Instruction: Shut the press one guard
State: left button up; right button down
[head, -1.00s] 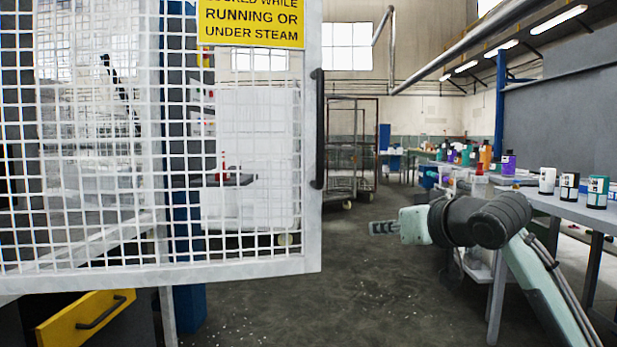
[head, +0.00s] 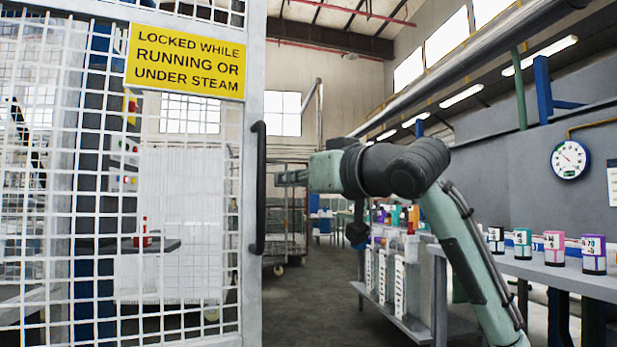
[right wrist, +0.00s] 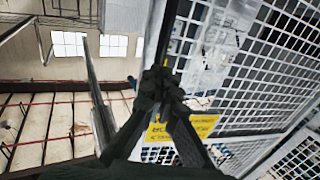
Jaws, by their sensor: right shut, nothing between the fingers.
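The press one guard (head: 251,60) is a white-framed mesh door filling the left of the head view, with a yellow "locked while running or under steam" sign (head: 186,62). It stands swung out, with floor and machinery visible through the mesh. Its black upright handle (head: 258,190) is on the right edge of the frame. In the right wrist view, the shut fingers (right wrist: 160,88) are before the guard mesh (right wrist: 245,75). My left gripper is out of view.
A bench (head: 540,270) with several coloured containers runs along the right, below a wall gauge (head: 570,160). A wheeled wire cage (head: 285,228) stands at the back. Dark floor (head: 315,305) is clear between guard and bench.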

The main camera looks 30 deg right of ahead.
aim_at(264, 182)
jog(key=shift+x, duration=2.35)
